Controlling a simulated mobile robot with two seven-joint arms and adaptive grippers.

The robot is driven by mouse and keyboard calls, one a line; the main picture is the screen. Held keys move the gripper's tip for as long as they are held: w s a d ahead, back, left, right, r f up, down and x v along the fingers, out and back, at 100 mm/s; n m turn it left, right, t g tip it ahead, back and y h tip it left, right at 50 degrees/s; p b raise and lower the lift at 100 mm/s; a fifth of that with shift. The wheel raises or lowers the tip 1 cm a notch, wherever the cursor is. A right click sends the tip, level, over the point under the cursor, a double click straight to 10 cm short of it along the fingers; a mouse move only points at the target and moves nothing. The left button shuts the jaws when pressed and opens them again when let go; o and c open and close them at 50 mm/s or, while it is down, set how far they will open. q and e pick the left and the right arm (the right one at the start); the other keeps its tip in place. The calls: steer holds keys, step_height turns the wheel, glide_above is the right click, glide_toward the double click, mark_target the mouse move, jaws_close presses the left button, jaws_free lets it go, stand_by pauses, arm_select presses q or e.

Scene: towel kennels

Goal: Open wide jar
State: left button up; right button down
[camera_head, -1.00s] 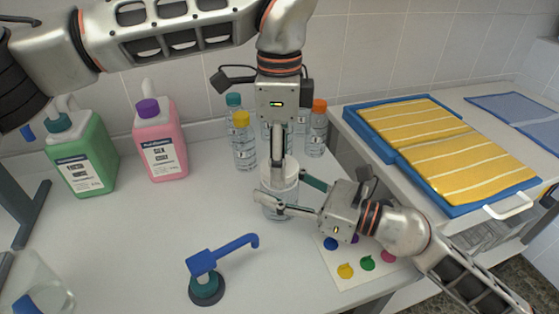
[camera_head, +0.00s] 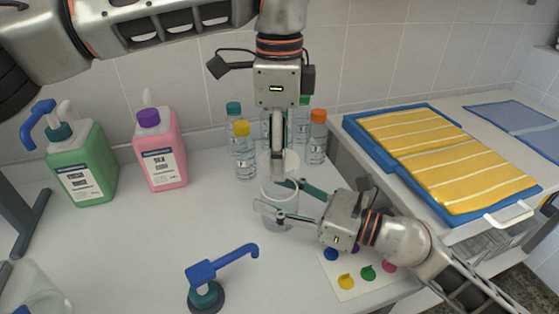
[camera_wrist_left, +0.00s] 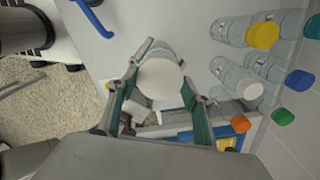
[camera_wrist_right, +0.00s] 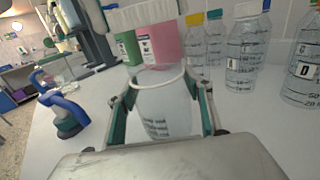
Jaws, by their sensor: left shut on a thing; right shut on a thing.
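The wide jar (camera_head: 280,209) is clear, with an open round rim, and stands upright on the white counter. In the right wrist view the jar (camera_wrist_right: 166,108) sits between the fingers of my right gripper (camera_wrist_right: 163,112), which is shut on its body from the right. The white lid (camera_head: 291,163) is off the jar and a little above the rim. My left gripper (camera_head: 279,158) points down and is shut on it. The left wrist view shows the flat top of the lid (camera_wrist_left: 160,78); the right wrist view shows its ribbed side (camera_wrist_right: 143,15).
Several clear bottles with coloured caps (camera_head: 243,155) stand close behind. Green (camera_head: 85,170) and pink (camera_head: 163,158) bottles stand back left. A blue pump (camera_head: 215,275) is front left. A card with coloured spots (camera_head: 346,268) lies under my right arm. Yellow towels (camera_head: 440,150) lie right.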

steer(key=c, duration=0.9)
jaws_free()
steer(key=shift+o, duration=0.2)
steer(key=v, duration=1.1)
steer(key=shift+s+d+f, duration=0.1)
steer(key=shift+d, duration=0.2)
steer(key=shift+s+d, duration=0.1)
steer(key=shift+d, duration=0.1)
